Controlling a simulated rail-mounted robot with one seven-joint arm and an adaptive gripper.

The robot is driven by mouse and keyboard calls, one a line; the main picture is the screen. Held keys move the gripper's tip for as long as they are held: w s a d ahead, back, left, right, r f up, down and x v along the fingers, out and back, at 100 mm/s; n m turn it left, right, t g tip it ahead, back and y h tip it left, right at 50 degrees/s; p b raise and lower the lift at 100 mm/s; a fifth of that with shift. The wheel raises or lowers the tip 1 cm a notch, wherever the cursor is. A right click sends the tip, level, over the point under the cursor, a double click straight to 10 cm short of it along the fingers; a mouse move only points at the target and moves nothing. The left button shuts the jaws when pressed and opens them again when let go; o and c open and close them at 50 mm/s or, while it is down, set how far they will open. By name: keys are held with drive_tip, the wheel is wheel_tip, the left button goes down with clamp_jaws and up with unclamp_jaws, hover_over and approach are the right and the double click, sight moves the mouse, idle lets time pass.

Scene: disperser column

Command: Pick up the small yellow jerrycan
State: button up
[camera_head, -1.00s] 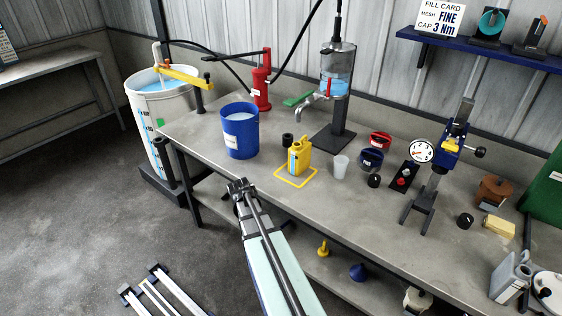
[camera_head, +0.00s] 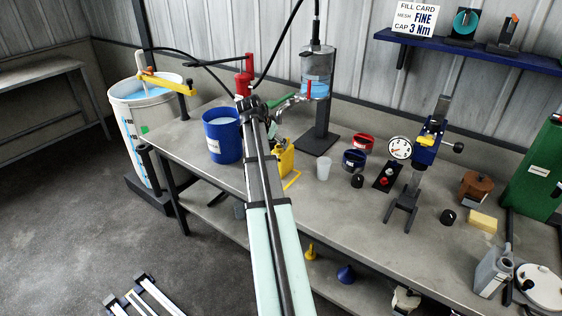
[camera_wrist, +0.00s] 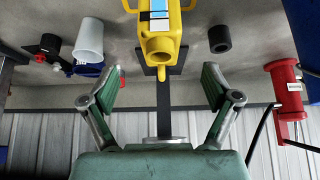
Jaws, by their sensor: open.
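The small yellow jerrycan (camera_head: 285,162) stands upright on the bench in the head view, partly hidden behind my arm. Yellow outline marking shows on the bench beside its base. In the wrist view the jerrycan (camera_wrist: 174,34) is at the top middle, with its round neck towards me and a label on its body. My gripper (camera_head: 253,108) is raised above the bench, up and left of the jerrycan in the head view. In the wrist view my gripper (camera_wrist: 160,88) is open and empty, its fingers wide apart, with the jerrycan beyond the gap and no contact visible.
A blue bucket (camera_head: 222,140) stands left of the jerrycan. A clear column with a tap (camera_head: 315,90) rises behind it. A white cup (camera_head: 323,169) stands to its right. A red pump (camera_wrist: 287,88) and a black cylinder (camera_wrist: 219,39) show in the wrist view.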

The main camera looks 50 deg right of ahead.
sight(283, 154)
drive_tip(key=shift+p+x, duration=1.6)
drive_tip(key=shift+x, duration=3.85)
drive_tip(key=shift+a, duration=0.1)
clamp_jaws()
